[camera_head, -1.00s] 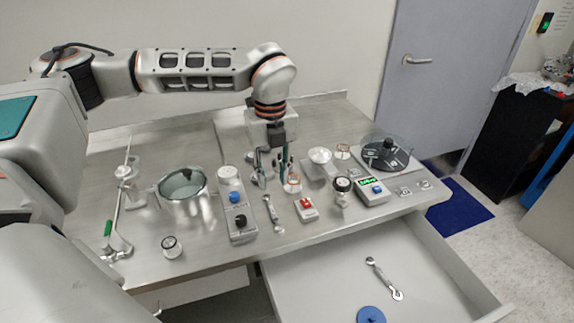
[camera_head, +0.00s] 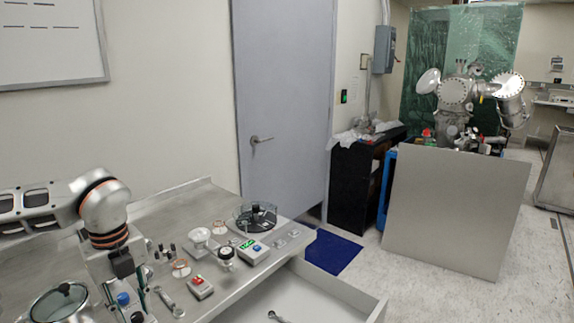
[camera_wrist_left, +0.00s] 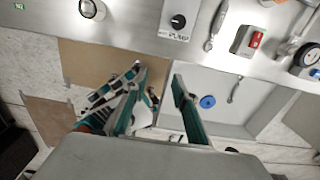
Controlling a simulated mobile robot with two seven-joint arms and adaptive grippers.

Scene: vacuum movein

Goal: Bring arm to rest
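My left arm (camera_head: 105,205) comes in at the left edge of the head view, a grey and white arm with orange rings, its wrist bent downward. Its gripper's fingertips cannot be made out in the head view. In the left wrist view my left gripper (camera_wrist_left: 160,88) shows two teal and dark fingers spread apart, with nothing between them. They appear over the front of the counter, near the open drawer (camera_wrist_left: 190,82). My right gripper cannot be identified in either view.
The steel counter (camera_head: 215,190) carries a glass-lidded pot (camera_head: 60,303), a red switch box (camera_head: 200,288), a green-display gauge (camera_head: 252,250) and a round clear-covered device (camera_head: 255,217). The drawer holds a blue disc (camera_wrist_left: 207,101) and a wrench (camera_wrist_left: 236,90). A door (camera_head: 284,100) stands behind.

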